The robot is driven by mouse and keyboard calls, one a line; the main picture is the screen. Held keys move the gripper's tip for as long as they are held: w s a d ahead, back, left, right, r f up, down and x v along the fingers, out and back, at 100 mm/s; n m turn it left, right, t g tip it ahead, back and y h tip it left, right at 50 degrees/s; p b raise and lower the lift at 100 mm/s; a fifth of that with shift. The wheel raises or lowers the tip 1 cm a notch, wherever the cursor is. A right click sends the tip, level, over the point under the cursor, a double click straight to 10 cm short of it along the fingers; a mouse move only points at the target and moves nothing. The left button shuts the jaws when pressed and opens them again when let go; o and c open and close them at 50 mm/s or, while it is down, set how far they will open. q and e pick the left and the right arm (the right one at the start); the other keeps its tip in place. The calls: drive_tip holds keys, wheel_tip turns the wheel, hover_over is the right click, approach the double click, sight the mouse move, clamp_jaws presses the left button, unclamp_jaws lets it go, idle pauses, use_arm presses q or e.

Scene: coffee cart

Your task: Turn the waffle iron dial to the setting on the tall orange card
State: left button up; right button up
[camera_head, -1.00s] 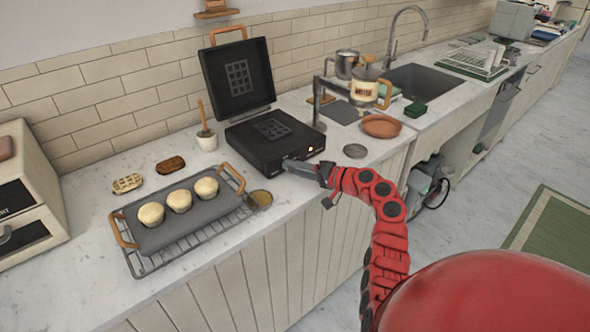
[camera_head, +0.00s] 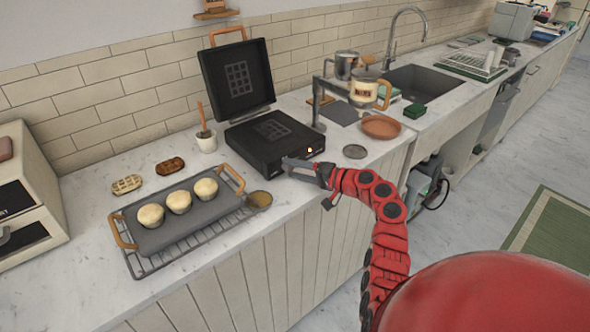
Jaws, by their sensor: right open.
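The black waffle iron (camera_head: 272,140) stands on the counter with its lid (camera_head: 238,75) raised against the back. A small lit spot (camera_head: 310,150) shows on its front face, near the right end. My right gripper (camera_head: 287,167) is open just in front of the iron's front face. It hides part of that face, and I cannot make out the dial or its setting. Whether the fingers touch the iron is too small to tell. I do not see a tall orange card clearly. My left gripper is not in view.
A grey tray (camera_head: 160,237) with three muffins rests on a wire rack left of the iron. A white pot (camera_head: 207,143) stands beside the iron. A brown plate (camera_head: 381,126), glass jug (camera_head: 364,92) and round grey disc (camera_head: 355,152) are to the right.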

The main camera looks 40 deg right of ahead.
drive_tip(key=b+v, duration=0.2)
drive_tip(key=v, duration=1.5)
drive_tip(key=shift+s+d, duration=0.2)
